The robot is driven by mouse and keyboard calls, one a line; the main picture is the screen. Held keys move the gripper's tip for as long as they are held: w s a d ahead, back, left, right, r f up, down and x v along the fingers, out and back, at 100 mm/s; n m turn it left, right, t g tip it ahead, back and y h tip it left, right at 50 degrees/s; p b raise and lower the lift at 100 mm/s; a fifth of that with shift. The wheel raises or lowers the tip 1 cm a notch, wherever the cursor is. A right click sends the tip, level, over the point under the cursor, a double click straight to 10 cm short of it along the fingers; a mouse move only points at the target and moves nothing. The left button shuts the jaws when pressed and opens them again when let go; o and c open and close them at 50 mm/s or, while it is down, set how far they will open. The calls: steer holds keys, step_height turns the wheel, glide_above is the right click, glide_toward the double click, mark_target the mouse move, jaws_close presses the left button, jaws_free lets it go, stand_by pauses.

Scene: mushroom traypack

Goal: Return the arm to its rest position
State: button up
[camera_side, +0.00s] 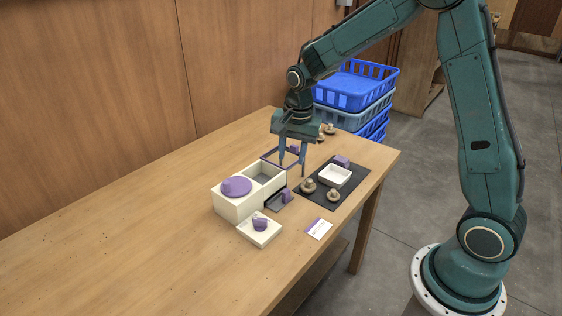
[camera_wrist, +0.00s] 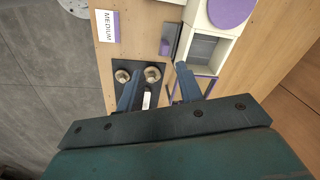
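My gripper (camera_side: 292,169) hangs pointing down above the table, between the cream two-part box and the dark mat (camera_side: 318,204). Its two fingers are apart with nothing between them; the wrist view also shows my gripper (camera_wrist: 158,76) open and empty. On the mat sit a white tray (camera_side: 335,177), a mushroom (camera_side: 308,186) to its left and another mushroom (camera_side: 333,195) in front. Both mushrooms also show in the wrist view, where my gripper hides most of the tray.
The cream box (camera_side: 229,206) has a purple disc (camera_side: 236,187) on one part. A white block with a purple knob (camera_side: 260,223) and a label card (camera_side: 319,229) lie in front. A purple frame (camera_side: 269,153) is behind. Blue crates (camera_side: 352,92) stand beyond the table. The table's left is clear.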

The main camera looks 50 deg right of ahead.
steer(key=s+a+r+n+t, duration=0.1)
steer(key=s+a+r+n, duration=0.1)
steer(key=s+r+n, duration=0.35)
steer(key=s+a+r+n+t, duration=0.1)
steer(key=s+r+n, duration=0.3)
steer(key=s, duration=0.6)
steer(key=s+a+r+n+t, duration=0.2)
steer(key=s+r+n, duration=0.2)
steer(key=s, duration=0.6)
steer(key=shift+s+a+r, duration=0.2)
steer(key=shift+a+r, duration=0.05)
steer(key=shift+r, duration=0.55)
